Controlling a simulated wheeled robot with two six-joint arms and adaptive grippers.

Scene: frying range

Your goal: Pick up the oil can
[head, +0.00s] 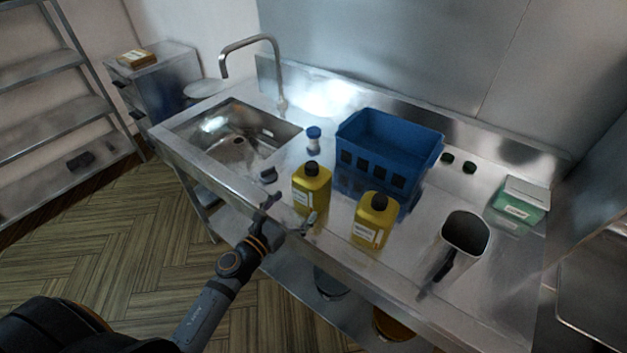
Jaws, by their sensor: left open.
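Two yellow jugs with dark caps and white labels, which look like oil cans, stand upright on the steel counter. The left oil can (312,188) is beside my left gripper; the right oil can (374,222) stands a little to the right and nearer the counter's front. My left gripper (291,208) is open at the counter's front edge, its fingers close to the front of the left can. I cannot tell if they touch it. My right gripper is not in view.
A blue crate (388,157) stands behind the cans. A small blue-capped shaker (313,141), a metal pitcher (461,243), a green-and-white box (520,202) and a sink (238,142) are also on the counter. A wall closes the back.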

